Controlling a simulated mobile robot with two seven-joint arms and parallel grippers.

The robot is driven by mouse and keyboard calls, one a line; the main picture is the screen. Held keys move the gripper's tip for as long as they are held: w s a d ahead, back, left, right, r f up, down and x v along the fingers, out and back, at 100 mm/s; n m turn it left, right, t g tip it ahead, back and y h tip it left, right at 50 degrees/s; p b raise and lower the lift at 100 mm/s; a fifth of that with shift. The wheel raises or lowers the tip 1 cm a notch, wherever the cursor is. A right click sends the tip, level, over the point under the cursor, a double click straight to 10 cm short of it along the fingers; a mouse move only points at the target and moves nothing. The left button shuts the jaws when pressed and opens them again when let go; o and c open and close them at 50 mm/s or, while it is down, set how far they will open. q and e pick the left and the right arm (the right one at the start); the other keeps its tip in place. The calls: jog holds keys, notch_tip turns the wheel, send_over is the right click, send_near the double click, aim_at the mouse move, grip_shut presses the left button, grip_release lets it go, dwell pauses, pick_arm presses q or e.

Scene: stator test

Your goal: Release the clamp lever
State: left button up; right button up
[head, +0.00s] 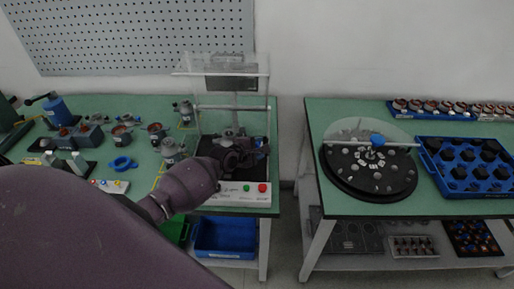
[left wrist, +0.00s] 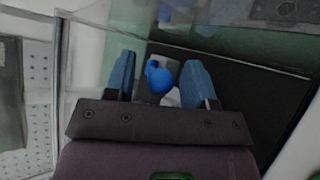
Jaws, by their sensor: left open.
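The test station (head: 232,195) stands at the right end of the left bench, with a clear guard and a dark fixture. My left gripper (head: 246,150) is inside the guard area, at the fixture. In the left wrist view my left gripper (left wrist: 160,72) is open, its two blue fingers on either side of a blue rounded knob (left wrist: 159,80), which looks like the clamp lever's handle. Gaps show between the knob and both fingers. In the head view the gripper and my arm hide the lever and most of the fixture. My right gripper is not in view.
Motor parts and fixtures crowd the left bench, with a blue ring part (head: 122,164) among them. A blue bin (head: 224,236) sits below. The right bench holds a dark round turntable (head: 345,180) and a blue tray (head: 430,150). Clear guard panels stand close around the gripper.

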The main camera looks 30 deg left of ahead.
pick_arm(q)
grip_shut()
dwell(0.4)
